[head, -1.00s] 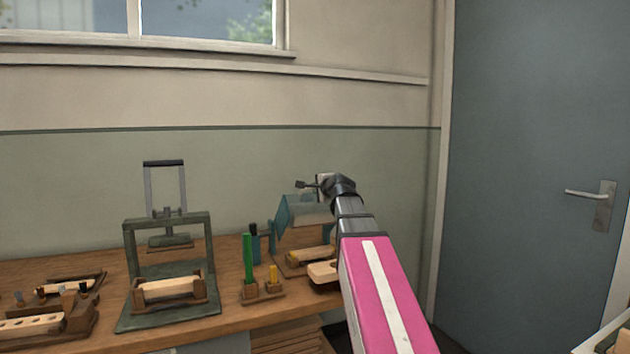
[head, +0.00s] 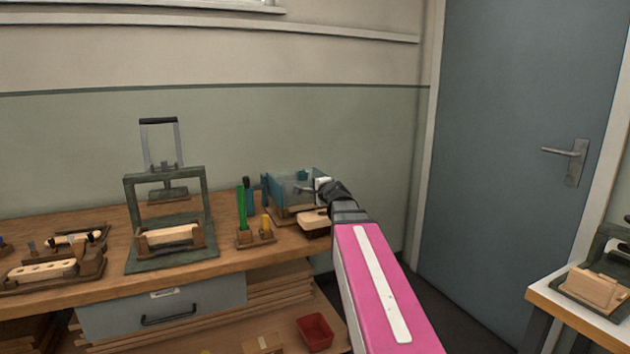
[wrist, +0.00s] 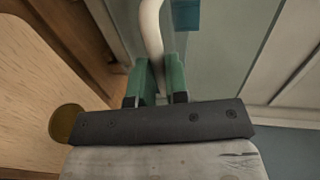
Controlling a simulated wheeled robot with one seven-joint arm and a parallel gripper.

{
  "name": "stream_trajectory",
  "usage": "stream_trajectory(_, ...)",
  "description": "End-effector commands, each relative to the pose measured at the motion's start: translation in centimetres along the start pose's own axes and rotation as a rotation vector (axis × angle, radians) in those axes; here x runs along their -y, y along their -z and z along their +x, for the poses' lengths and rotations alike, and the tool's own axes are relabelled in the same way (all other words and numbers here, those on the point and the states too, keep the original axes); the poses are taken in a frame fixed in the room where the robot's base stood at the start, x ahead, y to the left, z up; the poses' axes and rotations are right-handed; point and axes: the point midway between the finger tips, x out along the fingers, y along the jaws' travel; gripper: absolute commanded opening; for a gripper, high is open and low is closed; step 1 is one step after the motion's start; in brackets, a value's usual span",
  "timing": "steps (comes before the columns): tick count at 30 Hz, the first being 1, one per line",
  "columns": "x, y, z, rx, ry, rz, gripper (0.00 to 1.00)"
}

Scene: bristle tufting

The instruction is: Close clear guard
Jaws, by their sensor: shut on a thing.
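The clear guard (head: 296,186) is a bluish see-through cover at the right end of the workbench. It lies low and close to level over its wooden fixture, whose base shows at the guard's lower edge. My gripper (head: 316,187) is at the guard's right front edge in the head view. In the wrist view, the green fingers of my gripper (wrist: 159,80) are shut on a pale curved handle (wrist: 152,30). A teal block (wrist: 186,14) shows beyond the fingers. My arm hides part of the guard's right side, and I cannot tell whether the guard rests fully down.
A green press frame (head: 168,215) stands left on the workbench (head: 100,285). A small holder with green and yellow tools (head: 255,236) stands between press and guard. A wooden brush block (head: 313,219) lies in front of the guard. A red bin (head: 314,332) sits below.

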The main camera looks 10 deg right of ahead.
Motion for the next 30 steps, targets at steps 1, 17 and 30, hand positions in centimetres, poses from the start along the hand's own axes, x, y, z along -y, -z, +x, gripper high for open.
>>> stream_trajectory(1,-0.7,0.0,0.2,0.002,-0.009,-0.010,0.00)
stream_trajectory(17,-2.3,0.0,0.5,0.005,-0.017,-0.012,0.01)
stream_trajectory(30,-2.1,0.0,0.5,0.005,-0.015,-0.011,0.40)
